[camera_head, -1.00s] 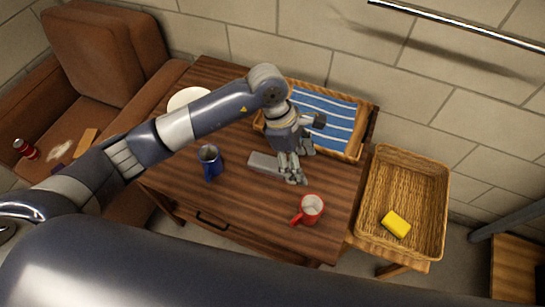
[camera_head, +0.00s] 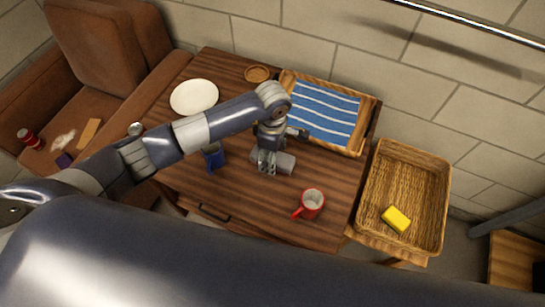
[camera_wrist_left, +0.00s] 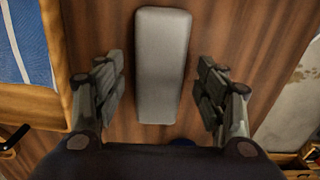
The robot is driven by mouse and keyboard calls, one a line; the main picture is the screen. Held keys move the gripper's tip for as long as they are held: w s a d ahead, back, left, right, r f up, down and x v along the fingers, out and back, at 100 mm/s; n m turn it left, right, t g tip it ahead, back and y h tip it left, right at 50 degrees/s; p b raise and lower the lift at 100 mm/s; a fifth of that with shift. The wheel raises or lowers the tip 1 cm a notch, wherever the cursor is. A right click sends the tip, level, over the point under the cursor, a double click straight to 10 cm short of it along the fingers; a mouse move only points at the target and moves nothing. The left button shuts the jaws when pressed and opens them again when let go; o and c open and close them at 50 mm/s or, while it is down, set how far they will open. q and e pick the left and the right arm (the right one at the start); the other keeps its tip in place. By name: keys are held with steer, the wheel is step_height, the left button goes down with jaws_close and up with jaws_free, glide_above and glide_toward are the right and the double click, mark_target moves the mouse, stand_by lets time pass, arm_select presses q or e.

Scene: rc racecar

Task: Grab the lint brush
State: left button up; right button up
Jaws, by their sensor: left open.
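A smooth grey oblong block (camera_head: 284,163), which appears to be the lint brush, lies flat on the wooden table. My left gripper (camera_head: 267,168) is over its left part in the head view and hides some of it. In the left wrist view the grey block (camera_wrist_left: 162,65) lies lengthwise between the two spread fingers of my left gripper (camera_wrist_left: 164,95). There is a gap on both sides, and the fingers do not visibly touch it. My right gripper is not in view.
A blue mug (camera_head: 214,157) stands close left of my left gripper, and a red mug (camera_head: 311,203) stands to the right. A tray with striped cloth (camera_head: 325,112) is behind. A white plate (camera_head: 194,97) is back left. A wicker basket (camera_head: 437,185) holds a yellow sponge (camera_head: 396,219).

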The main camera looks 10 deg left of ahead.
arm_select(q)
steer(key=shift+f, duration=0.75)
steer(key=c, duration=1.2)
steer(key=shift+o, duration=0.2)
steer(key=shift+r, duration=0.1)
